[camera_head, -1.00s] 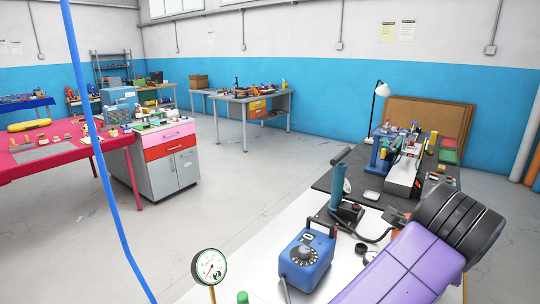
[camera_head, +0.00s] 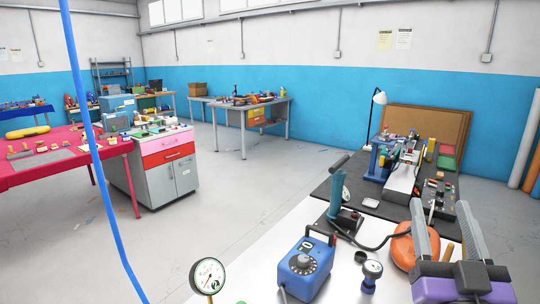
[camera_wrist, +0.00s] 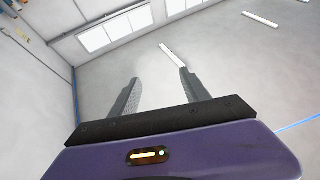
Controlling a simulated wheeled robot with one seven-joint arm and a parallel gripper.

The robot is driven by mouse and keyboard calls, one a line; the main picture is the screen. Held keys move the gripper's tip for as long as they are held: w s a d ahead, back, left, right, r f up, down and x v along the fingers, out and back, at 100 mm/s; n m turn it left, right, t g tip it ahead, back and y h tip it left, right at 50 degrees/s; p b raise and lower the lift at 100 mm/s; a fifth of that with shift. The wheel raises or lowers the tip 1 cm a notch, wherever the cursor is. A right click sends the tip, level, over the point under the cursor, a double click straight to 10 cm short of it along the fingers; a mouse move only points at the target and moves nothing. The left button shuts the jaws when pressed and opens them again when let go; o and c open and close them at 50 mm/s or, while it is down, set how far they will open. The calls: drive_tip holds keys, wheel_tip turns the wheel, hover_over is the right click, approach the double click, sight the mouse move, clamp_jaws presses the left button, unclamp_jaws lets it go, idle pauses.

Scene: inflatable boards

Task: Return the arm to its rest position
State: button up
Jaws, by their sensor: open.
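My gripper (camera_head: 450,240) is at the lower right of the head view, purple with two grey fingers pointing up. The fingers stand apart with nothing between them. In the wrist view my gripper (camera_wrist: 158,92) is also open and empty, and beyond its fingers are the ceiling, windows and lamps. An orange rounded object (camera_head: 402,246) sits on the table behind the left finger, partly hidden by it. I cannot tell whether they touch.
A blue box with a dial (camera_head: 305,268), a pump-like tool (camera_head: 338,200) and a small gauge (camera_head: 371,272) stand on the white table (camera_head: 262,262) in front. A round gauge (camera_head: 208,275) is at the bottom. The grey floor (camera_head: 240,195) is clear at left centre.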

drive_tip(key=s+a+f+n+g+y, duration=0.1)
drive_tip(key=s+a+f+g+y, duration=0.1)
drive_tip(key=s+f, duration=1.2)
drive_tip(key=s+a+f+n+g+y, duration=0.1)
drive_tip(key=s+a+f+g+y, duration=0.2)
drive_tip(key=s+f, duration=1.1)
drive_tip(key=s+a+g, duration=0.1)
drive_tip(key=s+g, duration=0.2)
drive_tip(key=s, duration=0.4)
drive_tip(key=shift+s+a+f, duration=0.15)
drive_tip(key=shift+a+f, duration=0.1)
drive_tip(key=shift+a, duration=0.15)
